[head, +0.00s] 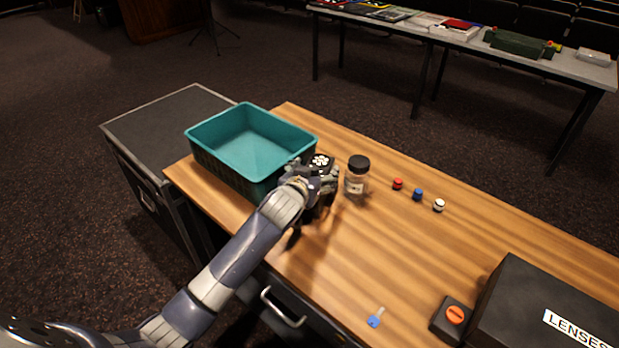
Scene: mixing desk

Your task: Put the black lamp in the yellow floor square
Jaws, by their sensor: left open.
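My left gripper (316,205) is over the wooden desk (480,245), between a teal bin and a clear jar with a black lid. It is open. Its fingertips point down and are dark and hard to make out. I see no thing that is clearly the black lamp, and no yellow floor square. My right gripper is not in view.
The teal bin (215,121) looks empty. The jar (357,176) stands right of my gripper, with red, blue and white small pieces (417,194) beyond. A black LENSES box (530,300) fills the lower right. A black case (165,120) stands left of the desk.

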